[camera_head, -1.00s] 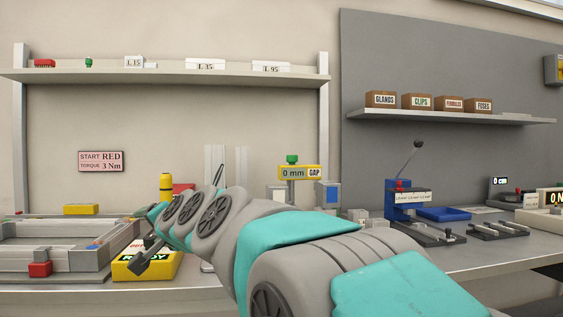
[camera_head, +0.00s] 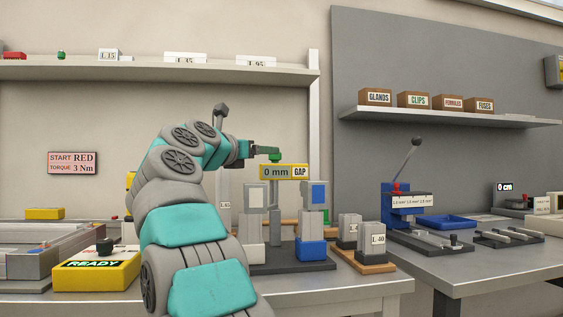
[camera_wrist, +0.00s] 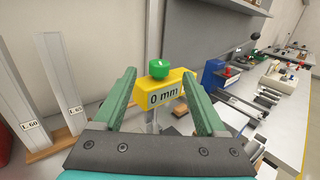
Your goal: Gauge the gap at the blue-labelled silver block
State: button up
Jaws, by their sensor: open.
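The yellow gap gauge (camera_head: 284,172) reads 0 mm and has a green knob (camera_head: 275,156) on top. It stands above and between two silver posts. The right silver block (camera_head: 325,194) bears a bright blue label and stands over a blue foot. The left silver block (camera_head: 255,208) has a paler label. My gripper (camera_head: 272,151) is at the knob's height, pointing right. In the wrist view my gripper (camera_wrist: 158,76) is open, and the green knob (camera_wrist: 159,67) shows between the fingertips. Whether either finger touches it I cannot tell. The blocks are mostly hidden there.
Upright silver bars marked L 60 (camera_wrist: 42,85) and L 65 (camera_wrist: 66,80) stand left of the gauge. A block marked L 40 (camera_head: 378,238) stands right. A yellow READY box (camera_head: 95,272) is at left, a blue lever press (camera_head: 400,200) at right. A shelf (camera_head: 150,76) runs above.

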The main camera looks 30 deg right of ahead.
aim_at(275, 155)
jog(key=x, duration=0.2)
jog(key=p+x, duration=0.1)
jog(key=x, duration=0.2)
jog(key=f+p+x, duration=0.1)
jog(key=x, duration=0.2)
grip_shut()
dwell(0.6)
dwell(0.9)
